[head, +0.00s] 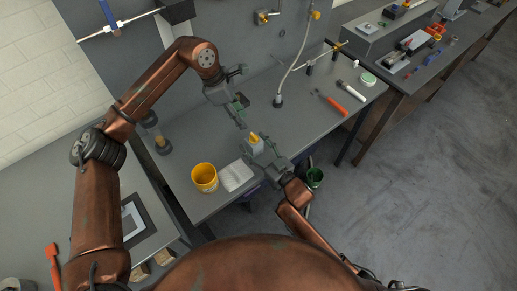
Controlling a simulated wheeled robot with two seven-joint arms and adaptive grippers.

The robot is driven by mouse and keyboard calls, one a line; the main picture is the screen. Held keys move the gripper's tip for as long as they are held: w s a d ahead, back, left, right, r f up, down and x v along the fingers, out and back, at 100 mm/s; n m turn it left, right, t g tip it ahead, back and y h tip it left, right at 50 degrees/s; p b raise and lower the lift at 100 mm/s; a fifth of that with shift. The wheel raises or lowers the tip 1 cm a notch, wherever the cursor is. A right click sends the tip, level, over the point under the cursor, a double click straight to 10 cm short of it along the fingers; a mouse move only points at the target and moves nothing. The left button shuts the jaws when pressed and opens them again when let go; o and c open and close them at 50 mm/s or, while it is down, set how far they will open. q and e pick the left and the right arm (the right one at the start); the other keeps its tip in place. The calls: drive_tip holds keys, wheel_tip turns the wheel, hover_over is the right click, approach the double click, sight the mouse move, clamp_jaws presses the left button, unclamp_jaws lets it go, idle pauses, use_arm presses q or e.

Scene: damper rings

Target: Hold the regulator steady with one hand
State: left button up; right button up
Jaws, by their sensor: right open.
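A small pale block with a yellow top (256,142), which I take to be the regulator, stands on the grey workbench (300,125). My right gripper (258,155) is open beside it, its fingers around or just in front of it; I cannot tell whether they touch. My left gripper (243,96) is above and to the left of the block, with its fingers spread apart. A small green piece shows by its lower finger. I see nothing clearly held in it.
A yellow cup (204,178) and a white tray (237,175) stand near the bench's front edge. A hose (296,65) rises from the bench. A red-handled tool (332,102) and a white-green round tin (367,79) lie right. A green bin (314,178) stands below.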

drive_tip(key=shift+c, duration=0.5)
drive_tip(key=c, duration=1.4)
use_arm(q)
drive_tip(key=shift+o, duration=1)
use_arm(e)
clamp_jaws()
use_arm(q)
drive_tip(key=shift+o, duration=0.5)
drive_tip(key=m, duration=0.1)
drive_tip(key=d+m, duration=0.1)
drive_tip(key=m, duration=0.3)
drive_tip(key=shift+s+d+f+y, duration=0.1)
drive_tip(key=shift+d+f+y, duration=0.25)
drive_tip(key=shift+y, duration=0.05)
drive_tip(key=m, duration=0.3)
drive_tip(key=d+m+y, duration=0.1)
drive_tip(key=m, duration=0.3)
drive_tip(key=d+f+m+y, duration=0.1)
drive_tip(key=m, duration=0.2)
drive_tip(key=shift+f, duration=0.1)
drive_tip(key=m, duration=0.4)
drive_tip(key=m+y, duration=0.1)
drive_tip(key=m, duration=0.1)
drive_tip(key=shift+d+f, duration=0.2)
drive_tip(key=shift+f, duration=0.05)
